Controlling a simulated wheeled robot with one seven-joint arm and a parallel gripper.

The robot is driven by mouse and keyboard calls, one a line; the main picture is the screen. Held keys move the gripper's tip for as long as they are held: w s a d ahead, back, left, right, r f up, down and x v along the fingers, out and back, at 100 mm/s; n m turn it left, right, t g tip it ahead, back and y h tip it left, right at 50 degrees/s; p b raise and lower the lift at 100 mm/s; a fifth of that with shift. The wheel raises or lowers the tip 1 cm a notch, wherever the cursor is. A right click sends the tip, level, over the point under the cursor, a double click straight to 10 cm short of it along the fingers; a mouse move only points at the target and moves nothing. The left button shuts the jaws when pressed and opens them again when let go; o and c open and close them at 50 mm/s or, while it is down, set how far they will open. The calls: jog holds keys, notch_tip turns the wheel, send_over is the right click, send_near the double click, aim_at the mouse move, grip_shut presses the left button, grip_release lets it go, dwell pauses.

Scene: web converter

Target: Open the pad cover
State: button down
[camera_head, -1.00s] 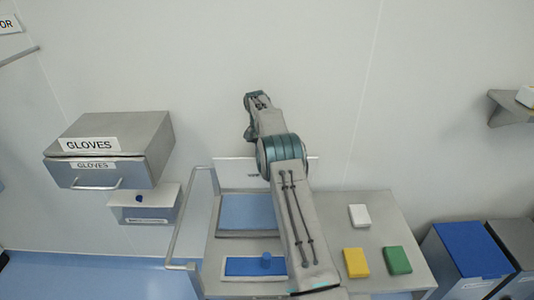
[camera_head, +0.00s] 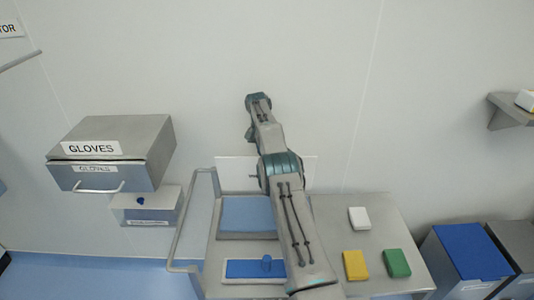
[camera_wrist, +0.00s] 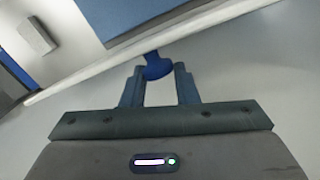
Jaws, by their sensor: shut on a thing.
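The pad cover looks like a pale panel (camera_head: 235,173) standing upright at the back edge of the bench, behind a recessed blue pad (camera_head: 246,212). In the wrist view the cover is a thin pale strip (camera_wrist: 215,22) seen nearly edge-on, with the blue pad (camera_wrist: 135,14) beyond it. A blue knob (camera_wrist: 155,60) sticks out from the strip. My gripper (camera_wrist: 159,70) is shut on this knob, one finger on each side. In the head view my arm hides part of the cover, and my fingers cannot be seen.
A blue panel with a knob (camera_head: 240,268) lies nearer on the bench. White (camera_head: 359,218), yellow (camera_head: 355,265) and green (camera_head: 397,263) blocks lie to the right. A rail (camera_head: 190,225) runs along the left side. A gloves box (camera_head: 140,140) is on the wall.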

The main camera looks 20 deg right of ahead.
jog(key=shift+a+f, duration=0.25)
jog(key=shift+f, duration=0.1)
jog(key=c, duration=1.5)
grip_release()
jog(key=o, duration=0.3)
jog(key=shift+w+a, duration=0.1)
jog(key=shift+w, duration=0.05)
jog(key=shift+o, duration=0.2)
jog(key=s+a+r+n+t+b, duration=0.1)
jog(key=s+a+r, duration=0.15)
jog(key=r, duration=0.45)
jog(key=s+a+r+n+b, duration=0.1)
jog(key=s+r, duration=0.2)
jog(key=r, duration=0.4)
jog(key=s+a+r+n+t+b, duration=0.15)
jog(key=s+a+r, duration=0.25)
jog(key=s+r, duration=0.5)
jog(key=s+a+f+n+b, duration=0.1)
jog(key=s+f, duration=0.2)
jog(key=s, duration=0.8)
jog(key=s+a+f+n+t+y+b, duration=0.1)
jog(key=s+a+f+n, duration=0.1)
jog(key=s, duration=0.9)
jog(key=s+a+f+n+t+b, duration=0.1)
jog(key=s+f, duration=0.3)
jog(key=s, duration=0.6)
jog(key=shift+s+a+f, duration=0.25)
jog(key=shift+s+a, duration=0.15)
jog(key=shift+a, duration=0.1)
